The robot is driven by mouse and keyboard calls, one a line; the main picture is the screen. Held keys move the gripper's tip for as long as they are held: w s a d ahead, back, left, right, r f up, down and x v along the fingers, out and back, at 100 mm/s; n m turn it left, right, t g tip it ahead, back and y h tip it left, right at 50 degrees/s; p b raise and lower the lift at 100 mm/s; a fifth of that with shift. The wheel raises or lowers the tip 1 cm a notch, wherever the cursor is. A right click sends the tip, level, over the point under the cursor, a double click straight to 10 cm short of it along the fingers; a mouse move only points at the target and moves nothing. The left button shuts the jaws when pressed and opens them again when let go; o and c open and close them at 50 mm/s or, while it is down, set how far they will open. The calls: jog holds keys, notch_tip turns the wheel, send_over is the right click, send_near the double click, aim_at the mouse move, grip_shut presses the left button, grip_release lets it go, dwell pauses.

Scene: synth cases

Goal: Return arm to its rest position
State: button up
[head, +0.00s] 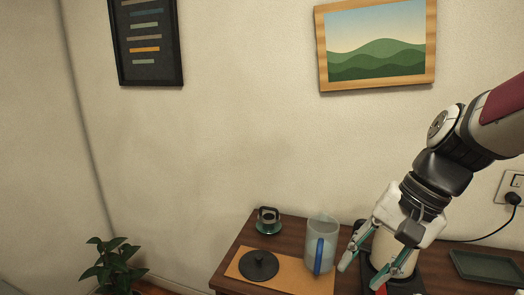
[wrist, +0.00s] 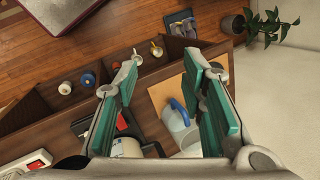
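My gripper (head: 362,272) is at the right of the head view, pointing down over the wooden table (head: 232,262). Its two teal-padded fingers are spread apart. In the wrist view, the gripper (wrist: 162,62) shows a wide gap with nothing held between the fingertips. In the head view, a cream container (head: 386,250) stands behind the fingers, partly hidden by them. A clear pitcher with a blue handle (head: 320,245) stands just left of the gripper. Whether the fingers touch the cream container I cannot tell.
A dark round lid (head: 259,266) lies on an orange mat (head: 290,284). A cup on a saucer (head: 268,221) stands behind it. A dark green tray (head: 488,267) lies at right, below a wall socket with a plugged cord (head: 513,198). A plant (head: 110,262) stands at left.

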jog(key=s+d+r+n+t+h, duration=0.2)
jog(key=s+n, duration=0.4)
jog(key=s, duration=0.4)
jog(key=shift+d+r+n+t+h, duration=0.2)
jog(key=shift+r+n+t+h, duration=0.2)
jog(key=shift+r+t+h, duration=0.55)
